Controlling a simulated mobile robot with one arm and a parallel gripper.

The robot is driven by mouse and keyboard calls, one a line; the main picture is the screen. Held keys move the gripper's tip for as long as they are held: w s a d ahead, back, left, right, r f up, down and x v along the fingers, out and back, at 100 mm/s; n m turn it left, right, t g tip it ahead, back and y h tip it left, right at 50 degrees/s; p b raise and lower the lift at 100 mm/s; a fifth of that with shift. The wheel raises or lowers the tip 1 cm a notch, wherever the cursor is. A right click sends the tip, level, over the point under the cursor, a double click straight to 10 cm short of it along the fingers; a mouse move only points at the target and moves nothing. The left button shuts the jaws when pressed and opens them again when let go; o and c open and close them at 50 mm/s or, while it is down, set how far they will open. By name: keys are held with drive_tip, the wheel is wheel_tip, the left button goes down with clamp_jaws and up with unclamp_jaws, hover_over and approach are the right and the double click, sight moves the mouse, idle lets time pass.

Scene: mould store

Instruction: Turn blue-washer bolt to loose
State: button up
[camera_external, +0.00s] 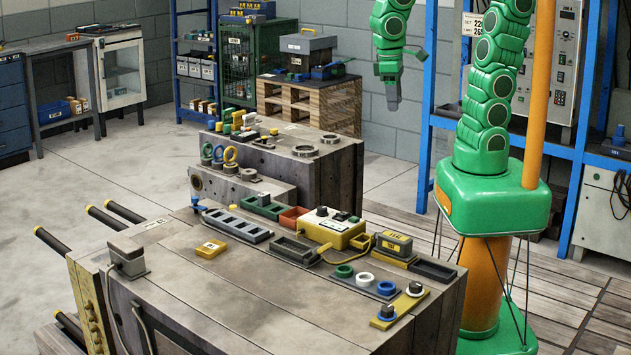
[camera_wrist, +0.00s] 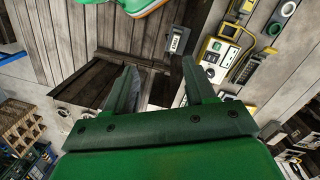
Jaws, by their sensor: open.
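The blue-washer bolt (camera_external: 387,312) has a dark head in a blue ring. It sits at the near end of a yellow bar (camera_external: 403,306) on the front right of the bench. A second dark bolt (camera_external: 415,288) with a white washer sits at the bar's far end. My gripper (camera_external: 393,104) hangs fingers-down, high in the external view, well apart from the bolts. In the wrist view its two fingers (camera_wrist: 158,82) are spread with nothing between them. I cannot make out the blue-washer bolt in the wrist view.
A block with loose rings (camera_external: 270,165) stands behind. The bench's front left surface is mostly clear.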

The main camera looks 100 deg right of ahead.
drive_tip(key=w+a+f+m, duration=0.3)
drive_tip(key=w+a+m, duration=0.1)
drive_tip(key=w+a, duration=0.6)
drive_tip(key=m+t, duration=0.1)
drive_tip(key=m, duration=0.9)
hover_over(388, 307)
wheel_tip(388, 307, down, 20)
drive_tip(key=shift+w+d+r, duration=0.1)
drive_tip(key=shift+r, duration=0.1)
drive_tip(key=shift+a+f, duration=0.2)
drive_tip(key=shift+f, duration=3.75)
clamp_jaws()
